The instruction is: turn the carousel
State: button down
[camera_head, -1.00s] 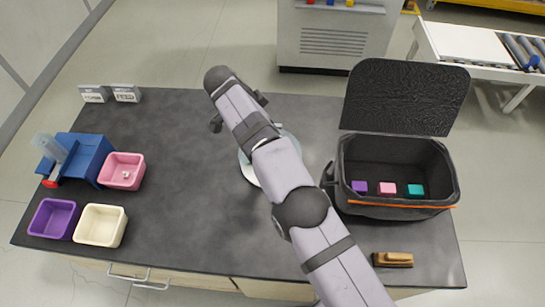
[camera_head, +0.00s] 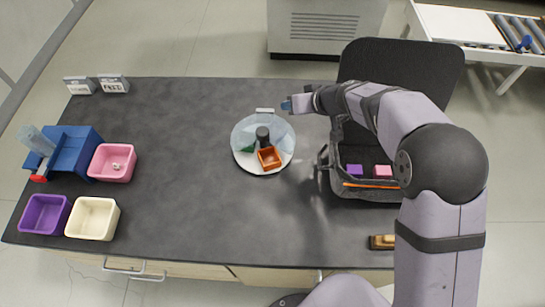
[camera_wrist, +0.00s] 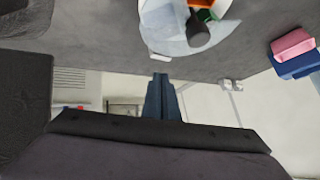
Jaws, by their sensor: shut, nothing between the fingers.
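The carousel (camera_head: 246,158) is a round white disc with a clear cover over its back part and a dark upright post (camera_head: 263,136) in the middle. An orange open bin (camera_head: 269,158) sits at its front right, and something green shows left of the post. A small pale tab (camera_head: 265,111) sticks out at its back edge. My gripper (camera_head: 286,105) is shut and empty, just behind and right of the carousel, seemingly apart from it. In the wrist view the blue fingers (camera_wrist: 160,82) are together, with the carousel (camera_wrist: 180,44) beyond them at the top.
The black open case (camera_head: 338,178) stands right of the carousel, partly behind my arm, with purple and pink blocks inside. Pink (camera_head: 113,162), purple (camera_head: 45,214) and cream (camera_head: 92,218) bins and a blue device (camera_head: 72,152) are at left. The tabletop between is clear.

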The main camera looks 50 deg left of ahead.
aim_at(262, 162)
jog(key=s+d+f+n+g+h, duration=0.2)
jog(key=s+d+f+g+h, duration=0.15)
jog(key=s+d, duration=0.55)
jog(key=shift+g+y, duration=0.25)
jog(key=shift+y, duration=0.2)
jog(key=shift+w+p+x, duration=0.2)
jog(key=shift+w+x, duration=0.05)
jog(key=shift+x, duration=2)
jog(key=shift+w+p+x, duration=0.2)
jog(key=shift+x, duration=2.05)
jog(key=shift+f, duration=0.2)
jog(key=shift+s+a+r+m+p, duration=0.2)
jog(key=shift+s+m+p, duration=0.25)
jog(key=shift+p, duration=0.25)
jog(key=shift+s+a+m+t+y+p, duration=0.25)
jog(key=shift+s+m+t+y+p, duration=0.25)
jog(key=shift+m+t+p, duration=0.45)
jog(key=shift+s+a+p, duration=0.15)
jog(key=shift+s+p, duration=0.1)
jog(key=shift+p, duration=0.2)
jog(key=shift+s+a+f, duration=0.1)
jog(key=shift+a+f, duration=0.05)
jog(key=shift+f, duration=0.05)
